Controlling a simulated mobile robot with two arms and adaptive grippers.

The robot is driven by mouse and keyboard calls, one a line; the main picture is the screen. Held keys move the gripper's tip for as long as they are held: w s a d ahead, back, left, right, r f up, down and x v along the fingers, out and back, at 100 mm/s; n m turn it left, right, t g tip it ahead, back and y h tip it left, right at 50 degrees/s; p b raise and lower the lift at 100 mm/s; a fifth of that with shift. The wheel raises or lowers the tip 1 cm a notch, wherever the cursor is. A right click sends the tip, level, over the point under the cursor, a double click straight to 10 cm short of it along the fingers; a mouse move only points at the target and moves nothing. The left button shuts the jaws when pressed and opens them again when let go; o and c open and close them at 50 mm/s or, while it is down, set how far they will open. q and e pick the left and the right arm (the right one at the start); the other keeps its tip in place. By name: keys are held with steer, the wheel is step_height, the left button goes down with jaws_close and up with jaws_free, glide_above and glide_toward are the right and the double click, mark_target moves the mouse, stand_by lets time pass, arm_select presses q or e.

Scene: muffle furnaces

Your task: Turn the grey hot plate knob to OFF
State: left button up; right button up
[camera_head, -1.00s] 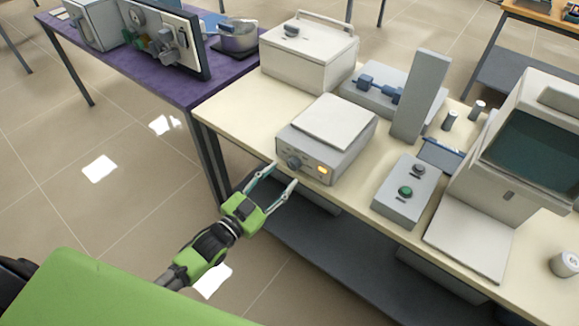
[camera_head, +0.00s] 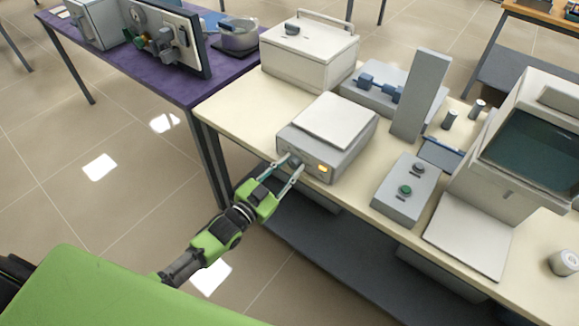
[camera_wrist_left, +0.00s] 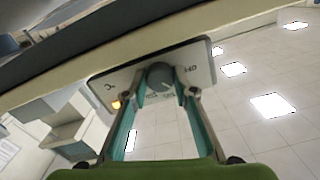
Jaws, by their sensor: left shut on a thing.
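The grey hot plate (camera_head: 348,154) with its square white top stands near the front edge of the cream table, and its amber light glows on the front panel. Its grey knob (camera_wrist_left: 160,76) sits on that panel between my left fingers in the left wrist view. In the head view the knob (camera_head: 295,160) is small and partly covered by the fingertips. My left gripper (camera_head: 284,170) reaches it from the front left and is shut on it. In the left wrist view the gripper (camera_wrist_left: 164,92) has a finger on each side of the knob. The panel lettering is too small to read surely.
A grey box with a green button (camera_head: 405,190) stands right of the hot plate. A white lidded box (camera_head: 308,60) is behind it. A purple table (camera_head: 120,55) adjoins at left. The floor in front of the table is clear.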

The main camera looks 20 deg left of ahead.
arm_select(q)
steer(key=shift+n, duration=0.3)
steer(key=n, duration=0.3)
steer(key=shift+n, duration=2.1)
steer(key=o, duration=1.1)
steer(key=shift+s, duration=0.1)
